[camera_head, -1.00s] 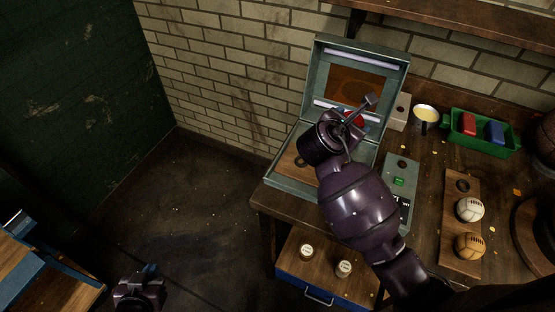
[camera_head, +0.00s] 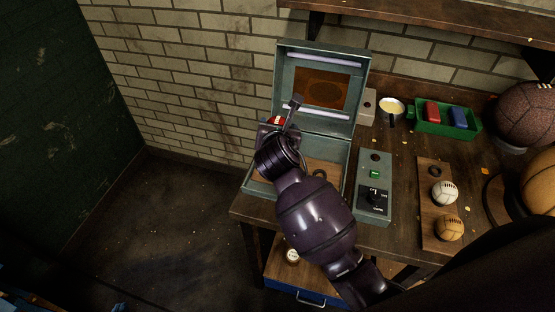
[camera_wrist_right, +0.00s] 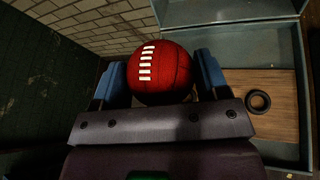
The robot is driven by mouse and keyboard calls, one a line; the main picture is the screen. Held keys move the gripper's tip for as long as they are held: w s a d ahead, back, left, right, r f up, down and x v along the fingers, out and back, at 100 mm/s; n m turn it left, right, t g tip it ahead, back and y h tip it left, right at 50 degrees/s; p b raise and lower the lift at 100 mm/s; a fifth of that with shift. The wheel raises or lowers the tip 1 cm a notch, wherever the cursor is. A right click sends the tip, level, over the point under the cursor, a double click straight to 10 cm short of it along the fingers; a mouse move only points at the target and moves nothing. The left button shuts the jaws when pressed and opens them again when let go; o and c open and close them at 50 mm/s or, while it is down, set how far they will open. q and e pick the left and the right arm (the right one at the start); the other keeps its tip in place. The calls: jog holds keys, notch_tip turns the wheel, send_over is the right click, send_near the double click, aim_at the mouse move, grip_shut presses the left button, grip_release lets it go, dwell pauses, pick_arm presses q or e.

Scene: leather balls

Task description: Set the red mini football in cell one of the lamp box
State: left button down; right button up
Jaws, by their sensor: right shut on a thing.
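The red mini football (camera_wrist_right: 160,76), with white lacing, is clamped between the blue fingers of my right gripper (camera_wrist_right: 161,82). In the head view the red ball (camera_head: 275,121) shows only partly past the gripper, over the left side of the lamp box (camera_head: 253,186). The box is grey-green, its lid up with two light strips inside. A dark ring (camera_head: 320,174) lies on its wooden floor, to the right of the ball; the ring (camera_wrist_right: 258,102) also shows in the right wrist view. My arm hides the floor's left part. Only a scrap of my left gripper (camera_head: 118,307) shows at the bottom edge.
A control box (camera_head: 373,187) with a green button stands right of the lamp box. Beyond are a wooden board (camera_head: 430,205) with a white ball and a tan ball, a green tray (camera_head: 446,130) with red and blue items, a cup (camera_head: 391,107) and larger balls.

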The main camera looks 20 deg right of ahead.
notch_tip(320, 180, down, 7)
jog(key=shift+b, duration=0.45)
notch_tip(320, 180, down, 4)
jog(key=shift+f+b, duration=0.1)
jog(key=shift+b, duration=0.4)
jog(key=o, duration=1)
jog(key=shift+c, duration=0.2)
jog(key=p+v, duration=0.1)
jog(key=v, duration=1.1)
jog(key=shift+a, duration=0.1)
